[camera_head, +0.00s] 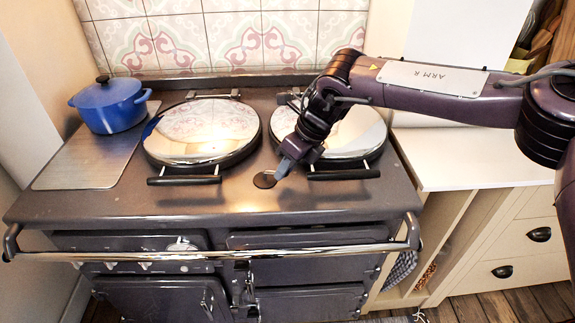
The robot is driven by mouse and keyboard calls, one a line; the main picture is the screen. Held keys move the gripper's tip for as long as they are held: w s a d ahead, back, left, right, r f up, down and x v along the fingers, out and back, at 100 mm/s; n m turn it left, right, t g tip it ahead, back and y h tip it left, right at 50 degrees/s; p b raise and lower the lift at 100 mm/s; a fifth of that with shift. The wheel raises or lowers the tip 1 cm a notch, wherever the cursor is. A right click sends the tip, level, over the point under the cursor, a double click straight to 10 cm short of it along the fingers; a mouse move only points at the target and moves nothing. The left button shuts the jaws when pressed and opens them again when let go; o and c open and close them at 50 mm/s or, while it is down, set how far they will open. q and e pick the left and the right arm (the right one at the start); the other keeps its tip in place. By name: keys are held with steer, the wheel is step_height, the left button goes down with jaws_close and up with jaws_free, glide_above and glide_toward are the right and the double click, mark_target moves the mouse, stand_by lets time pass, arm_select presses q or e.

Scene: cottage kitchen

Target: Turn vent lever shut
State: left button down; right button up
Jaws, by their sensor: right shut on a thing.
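The dark range cooker (215,205) fills the middle of the head view. A small dark round plate (265,180) lies on its top between the two lids, near the front. My right gripper (283,169) comes down from the upper right, with its fingertips just beside that plate, at its upper right edge. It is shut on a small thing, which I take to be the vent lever. The fingers hide the lever, so its angle cannot be made out. My left gripper is not in view.
Two shiny round lids, a left one (200,130) and a right one (350,135), are down, with dark handles in front. A blue lidded pot (108,107) stands at the left rear. A chrome rail (130,255) runs along the front. The white counter (460,160) is clear.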

steer(key=s+m, duration=0.1)
steer(key=m, duration=0.1)
steer(key=a+m+t, duration=0.1)
steer(key=m, duration=0.1)
steer(key=shift+s+a+t+h+b, duration=0.1)
steer(key=shift+s+t+h+b, duration=0.2)
steer(key=shift+s+h+b, duration=0.1)
steer(key=m, duration=0.1)
steer(key=a+m+t, duration=0.1)
steer(key=shift+s+m+h, duration=0.35)
steer(key=shift+m+h, duration=0.05)
steer(key=a+m, duration=0.1)
steer(key=m+h, duration=0.1)
steer(key=m, duration=0.1)
steer(key=shift+s+a+r+t, duration=0.1)
steer(key=shift+s+a+t, duration=0.25)
steer(key=shift+t, duration=0.05)
steer(key=shift+s+a+m+h, duration=0.1)
steer(key=shift+a+m+h, duration=0.2)
steer(key=shift+m, duration=0.5)
steer(key=shift+a+m+h, duration=0.3)
steer(key=shift+m, duration=0.5)
steer(key=o, duration=1)
steer(key=shift+a, duration=0.1)
